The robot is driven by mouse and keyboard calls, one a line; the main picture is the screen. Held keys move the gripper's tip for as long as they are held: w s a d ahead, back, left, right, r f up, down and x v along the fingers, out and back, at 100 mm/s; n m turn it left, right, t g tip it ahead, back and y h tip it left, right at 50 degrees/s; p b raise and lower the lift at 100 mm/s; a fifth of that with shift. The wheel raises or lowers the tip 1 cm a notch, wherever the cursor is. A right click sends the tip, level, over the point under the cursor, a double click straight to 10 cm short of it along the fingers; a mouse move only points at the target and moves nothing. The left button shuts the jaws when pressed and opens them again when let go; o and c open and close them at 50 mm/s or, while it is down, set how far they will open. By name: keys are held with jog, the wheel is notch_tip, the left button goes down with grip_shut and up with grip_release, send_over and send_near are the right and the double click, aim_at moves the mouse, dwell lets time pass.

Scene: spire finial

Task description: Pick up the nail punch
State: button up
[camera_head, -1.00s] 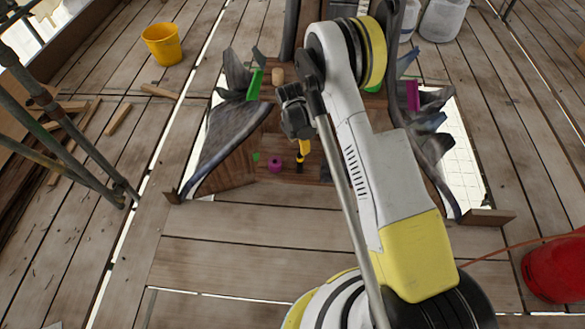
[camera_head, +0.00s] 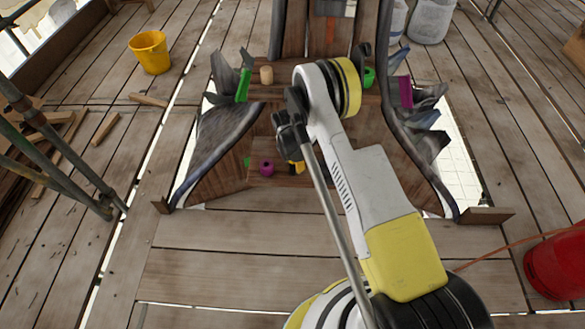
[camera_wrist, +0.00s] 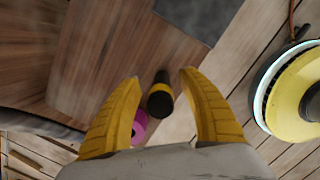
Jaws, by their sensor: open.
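A short dark cylinder with a yellow band, which looks like the nail punch (camera_wrist: 160,98), shows between my fingers in the wrist view. It is seen nearly end-on. My gripper (camera_wrist: 161,76) is open, with one yellow finger on each side of it and a gap to both. I cannot tell how far below the fingertips it is. In the head view my gripper (camera_head: 296,167) is over the wooden ledge, partly hidden by my arm, and I cannot make out the punch there.
A magenta roll (camera_head: 267,168) is close to my left finger and also shows in the wrist view (camera_wrist: 139,127). A wooden peg (camera_head: 266,75), a green piece (camera_head: 243,85), a green roll (camera_head: 368,77) and a purple block (camera_head: 405,91) stand higher on the structure. Dark carved sides flank it.

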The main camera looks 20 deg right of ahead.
jog(key=shift+r, duration=0.1)
grip_shut()
